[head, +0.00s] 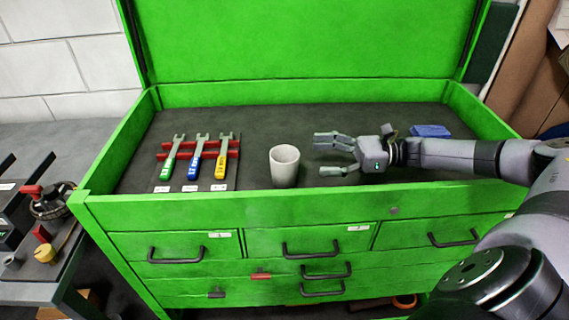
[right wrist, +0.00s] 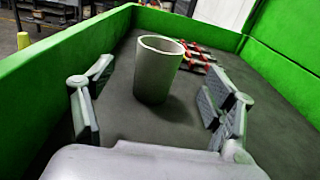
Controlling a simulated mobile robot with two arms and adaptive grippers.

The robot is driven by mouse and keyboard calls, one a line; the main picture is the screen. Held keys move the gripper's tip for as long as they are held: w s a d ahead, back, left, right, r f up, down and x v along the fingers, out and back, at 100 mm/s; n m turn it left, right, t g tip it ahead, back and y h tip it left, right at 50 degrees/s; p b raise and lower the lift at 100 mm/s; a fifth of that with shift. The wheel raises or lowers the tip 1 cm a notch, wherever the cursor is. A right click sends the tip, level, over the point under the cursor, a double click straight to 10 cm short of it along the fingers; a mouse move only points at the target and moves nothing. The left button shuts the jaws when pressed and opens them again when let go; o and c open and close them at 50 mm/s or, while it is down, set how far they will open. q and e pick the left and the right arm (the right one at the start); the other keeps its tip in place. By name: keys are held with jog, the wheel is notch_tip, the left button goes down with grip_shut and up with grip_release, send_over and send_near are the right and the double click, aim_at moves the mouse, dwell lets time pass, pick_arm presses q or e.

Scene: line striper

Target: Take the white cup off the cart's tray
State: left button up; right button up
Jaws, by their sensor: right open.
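The white cup (head: 285,166) stands upright on the dark tray (head: 255,120) in the top of the green cart, near the front wall. My right gripper (head: 326,155) is open and empty, just to the right of the cup, with its fingers pointing left toward it. In the right wrist view the cup (right wrist: 158,68) shows ahead, between the lines of the two open fingers (right wrist: 155,105). The cup appears to be a little beyond the fingertips, with no contact visible. My left gripper is not in view.
Several wrenches with green, blue and yellow handles (head: 195,157) lie on a red rack left of the cup. A blue cloth-like item (head: 430,131) lies behind my right arm. The green front wall (head: 300,205) and raised lid (head: 300,40) bound the tray.

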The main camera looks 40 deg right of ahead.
aim_at(271, 158)
jog(key=p+x, duration=0.1)
jog(key=x, duration=0.3)
jog(key=shift+w+a, duration=0.1)
jog(key=shift+w, duration=0.05)
jog(key=shift+w+a+r+p, duration=0.1)
jog(key=shift+a+p, duration=0.15)
jog(key=shift+p, duration=0.1)
jog(key=p+x, duration=0.2)
jog(key=x, duration=0.2)
jog(key=shift+w+p, duration=0.2)
jog(key=shift+p, duration=0.1)
jog(key=shift+a, duration=0.2)
jog(key=shift+f, duration=0.25)
jog(key=shift+c, duration=0.5)
jog(key=shift+c, duration=0.6)
jog(key=c, duration=1)
jog(key=shift+r, duration=0.1)
jog(key=shift+c, duration=0.2)
